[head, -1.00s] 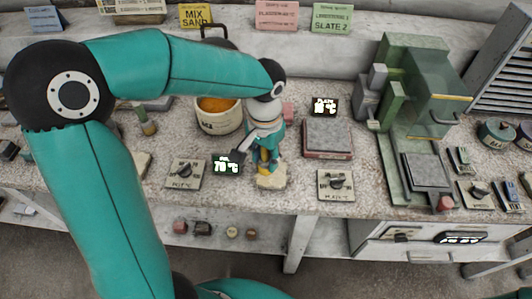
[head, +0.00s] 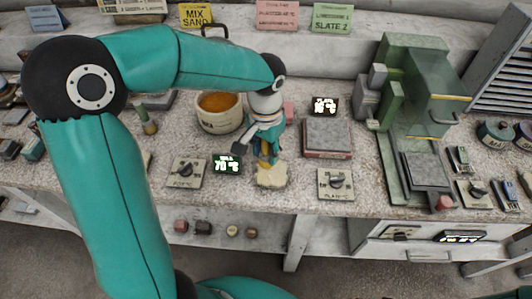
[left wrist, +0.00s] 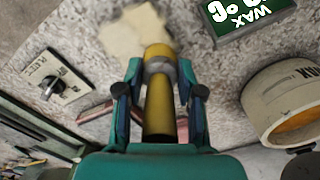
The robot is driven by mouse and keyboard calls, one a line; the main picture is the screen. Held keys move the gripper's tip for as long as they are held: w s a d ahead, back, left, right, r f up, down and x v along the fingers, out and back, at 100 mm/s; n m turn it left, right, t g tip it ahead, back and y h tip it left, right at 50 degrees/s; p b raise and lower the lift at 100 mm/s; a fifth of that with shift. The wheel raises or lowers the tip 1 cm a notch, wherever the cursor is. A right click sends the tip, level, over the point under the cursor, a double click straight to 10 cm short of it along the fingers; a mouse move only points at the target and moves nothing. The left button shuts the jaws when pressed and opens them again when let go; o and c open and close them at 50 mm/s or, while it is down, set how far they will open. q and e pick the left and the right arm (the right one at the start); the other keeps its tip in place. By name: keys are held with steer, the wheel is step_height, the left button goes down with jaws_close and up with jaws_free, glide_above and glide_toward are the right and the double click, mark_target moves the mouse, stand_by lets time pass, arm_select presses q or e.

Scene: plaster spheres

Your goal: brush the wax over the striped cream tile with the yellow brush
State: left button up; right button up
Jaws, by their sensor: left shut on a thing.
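The cream tile (head: 272,177) lies on the bench near its front edge; I cannot make out its stripes. It also shows blurred at the top of the left wrist view (left wrist: 128,36). My left gripper (head: 264,156) is just above the tile's back edge, pointing down. In the left wrist view it (left wrist: 158,98) is shut on the yellow brush (left wrist: 158,112), with the brush head toward the tile. Whether the bristles touch the tile is hidden. The wax pot (head: 220,123), cream with orange wax inside, stands behind and left of the tile. My right gripper is not in view.
Dial plates stand left (head: 186,172) and right (head: 336,184) of the tile. A small 70-degree display (head: 227,163) is close at its left. A grey-topped hot plate (head: 327,138) and a green press (head: 405,100) stand to the right.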

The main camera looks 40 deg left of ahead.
arm_select(q)
steer(key=shift+w+a, duration=0.3)
steer(key=shift+w, duration=0.15)
steer(key=shift+s+d+r+p, duration=0.35)
steer(key=shift+s+d+r, duration=0.2)
steer(key=shift+s+r, duration=0.25)
steer(key=shift+f, duration=0.15)
steer(key=shift+w+d+f, duration=0.1)
steer(key=shift+w+d, duration=0.35)
steer(key=shift+d, duration=0.2)
steer(key=shift+w+d, duration=0.4)
steer(key=shift+d, duration=0.25)
steer(key=shift+f+b, duration=0.5)
steer(key=shift+f, duration=0.15)
